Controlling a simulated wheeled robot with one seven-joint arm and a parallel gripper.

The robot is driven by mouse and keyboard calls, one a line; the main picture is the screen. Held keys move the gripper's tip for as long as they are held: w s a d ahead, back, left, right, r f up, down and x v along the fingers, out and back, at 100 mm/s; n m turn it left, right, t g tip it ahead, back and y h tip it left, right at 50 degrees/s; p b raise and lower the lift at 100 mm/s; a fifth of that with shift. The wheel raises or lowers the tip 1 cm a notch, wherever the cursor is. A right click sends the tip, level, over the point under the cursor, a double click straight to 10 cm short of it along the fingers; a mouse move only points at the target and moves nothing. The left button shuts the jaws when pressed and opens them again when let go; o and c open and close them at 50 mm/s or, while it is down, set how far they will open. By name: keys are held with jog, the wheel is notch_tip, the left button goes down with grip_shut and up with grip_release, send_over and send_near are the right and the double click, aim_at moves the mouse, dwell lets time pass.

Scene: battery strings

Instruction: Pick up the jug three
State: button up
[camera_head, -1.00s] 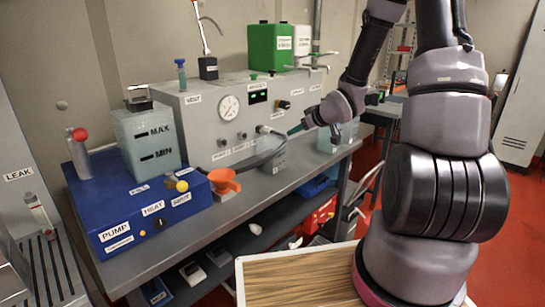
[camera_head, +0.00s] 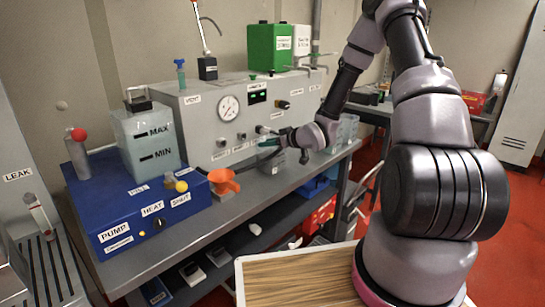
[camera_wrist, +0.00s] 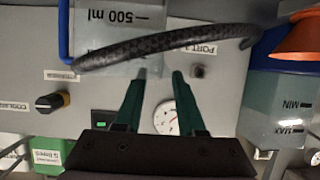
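A clear jug (camera_head: 272,164) stands on the grey bench below the front of the grey panel box. In the wrist view, which looks upside down, a clear jug marked 500 ml (camera_wrist: 112,25) is at the top, with a blue strip along its left side. No jug number can be read. My gripper (camera_wrist: 158,73) has two teal fingers spread apart with nothing between them. Its fingertips point toward the jug's lower edge in the picture. In the head view my gripper (camera_head: 272,143) is close above the jug and partly hides it.
A black hose (camera_wrist: 165,45) crosses in front of the jug in the wrist view. The grey panel box (camera_head: 205,133) with a gauge stands behind. An orange funnel (camera_head: 224,180) and a blue pump unit (camera_head: 130,208) are to the left. More clear vessels (camera_head: 347,130) stand right.

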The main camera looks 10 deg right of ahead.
jog(key=shift+x, duration=1.45)
grip_shut()
jog(key=shift+r, duration=0.1)
